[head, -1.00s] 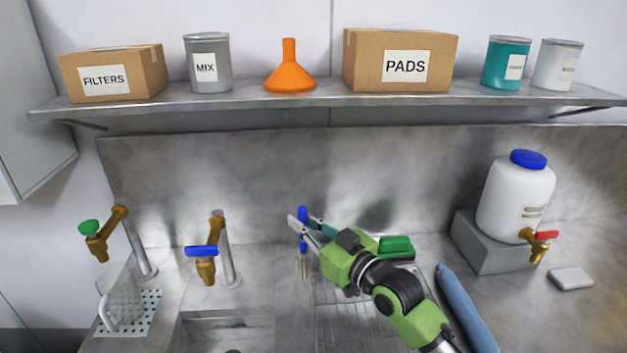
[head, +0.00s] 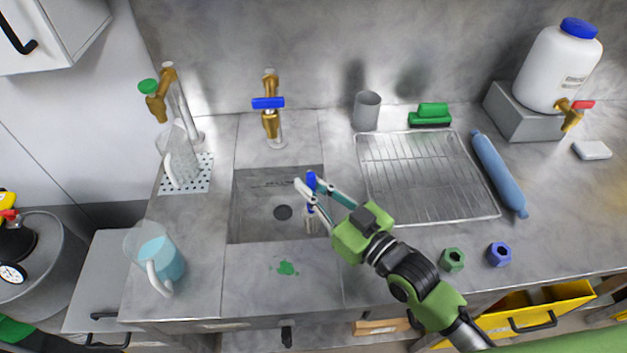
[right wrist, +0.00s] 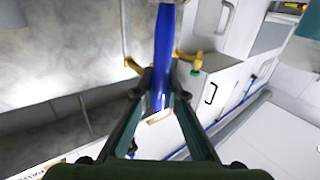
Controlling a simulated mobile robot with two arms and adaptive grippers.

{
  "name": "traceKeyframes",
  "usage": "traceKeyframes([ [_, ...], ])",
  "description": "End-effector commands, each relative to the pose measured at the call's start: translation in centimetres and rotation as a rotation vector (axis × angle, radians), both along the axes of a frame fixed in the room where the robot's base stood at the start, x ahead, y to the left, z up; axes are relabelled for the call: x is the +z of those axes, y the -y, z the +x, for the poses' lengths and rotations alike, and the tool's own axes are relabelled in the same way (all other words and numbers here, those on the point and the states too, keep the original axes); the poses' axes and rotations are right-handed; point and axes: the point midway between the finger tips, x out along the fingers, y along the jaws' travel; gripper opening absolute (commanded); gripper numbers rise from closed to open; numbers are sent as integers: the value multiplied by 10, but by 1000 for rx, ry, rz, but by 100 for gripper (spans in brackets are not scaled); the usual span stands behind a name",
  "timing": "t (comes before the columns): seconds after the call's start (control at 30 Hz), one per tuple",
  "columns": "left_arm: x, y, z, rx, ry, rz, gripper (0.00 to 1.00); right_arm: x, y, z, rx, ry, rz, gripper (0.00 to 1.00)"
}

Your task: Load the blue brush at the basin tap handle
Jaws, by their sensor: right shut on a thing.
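The blue brush (head: 311,181) is held upright, bristles down, over the right side of the sunken basin (head: 248,222). My right gripper (head: 309,190) is shut on its blue handle. The right wrist view shows the handle (right wrist: 162,60) between the two fingers (right wrist: 158,112). The basin tap, brass with a blue handle (head: 268,103), stands behind the basin, apart from the brush and further back to the left. My left gripper is not in view.
A wire rack (head: 425,175) lies right of the basin, with a grey cup (head: 367,111) and green brush (head: 431,115) behind. A jug (head: 182,160) stands under the green-handled tap (head: 156,95). A jug of blue liquid (head: 160,257) stands front left. A green spill (head: 287,268) lies in front.

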Motion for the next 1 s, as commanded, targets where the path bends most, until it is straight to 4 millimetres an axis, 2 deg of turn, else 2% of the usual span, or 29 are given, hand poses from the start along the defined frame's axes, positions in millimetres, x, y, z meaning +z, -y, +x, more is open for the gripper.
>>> traceKeyframes([
  [1.0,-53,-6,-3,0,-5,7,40,-20,-43,90,0,1,2,0],
])
